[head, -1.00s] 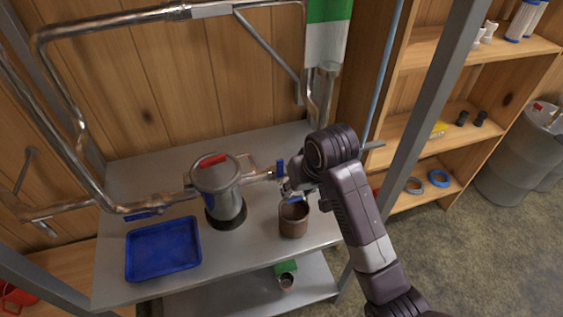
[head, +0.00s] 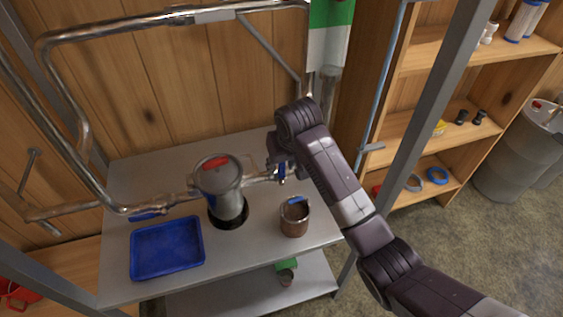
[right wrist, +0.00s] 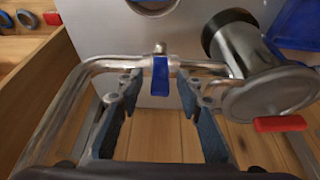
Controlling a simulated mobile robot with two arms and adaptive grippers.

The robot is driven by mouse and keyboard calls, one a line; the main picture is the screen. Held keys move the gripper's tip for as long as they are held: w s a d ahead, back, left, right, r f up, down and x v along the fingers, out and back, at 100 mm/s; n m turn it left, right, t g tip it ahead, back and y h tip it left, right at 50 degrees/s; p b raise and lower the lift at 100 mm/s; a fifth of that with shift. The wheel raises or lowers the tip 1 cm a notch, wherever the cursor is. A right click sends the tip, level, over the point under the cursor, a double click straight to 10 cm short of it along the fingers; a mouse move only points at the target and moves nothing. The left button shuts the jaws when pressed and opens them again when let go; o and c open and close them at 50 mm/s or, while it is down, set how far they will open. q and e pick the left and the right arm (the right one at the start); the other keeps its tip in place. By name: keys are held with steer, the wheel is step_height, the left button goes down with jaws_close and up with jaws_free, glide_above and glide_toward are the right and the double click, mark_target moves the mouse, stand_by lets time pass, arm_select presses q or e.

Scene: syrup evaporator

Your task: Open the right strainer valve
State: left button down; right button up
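The metal strainer (head: 222,192) with a red lid handle stands on the grey bench in the head view. The right strainer valve (head: 281,171) sits on the pipe to its right. In the right wrist view its blue handle (right wrist: 160,77) lies across the pipe between my fingertips. My right gripper (head: 273,158) is at this valve, partly hidden by its own arm in the head view. In the right wrist view the right gripper (right wrist: 159,92) is open, with a finger on each side of the handle and gaps visible. My left gripper is not in view.
A blue tray (head: 166,250) lies at the bench's front left, by a blue handle (head: 149,215) on the left pipe. A brown cup (head: 294,221) stands below the right valve. A grey post (head: 431,110) and shelves (head: 455,118) are on the right.

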steer(key=shift+f, duration=0.2)
steer(key=shift+c, duration=0.3)
jaws_close()
steer(key=shift+d, duration=0.1)
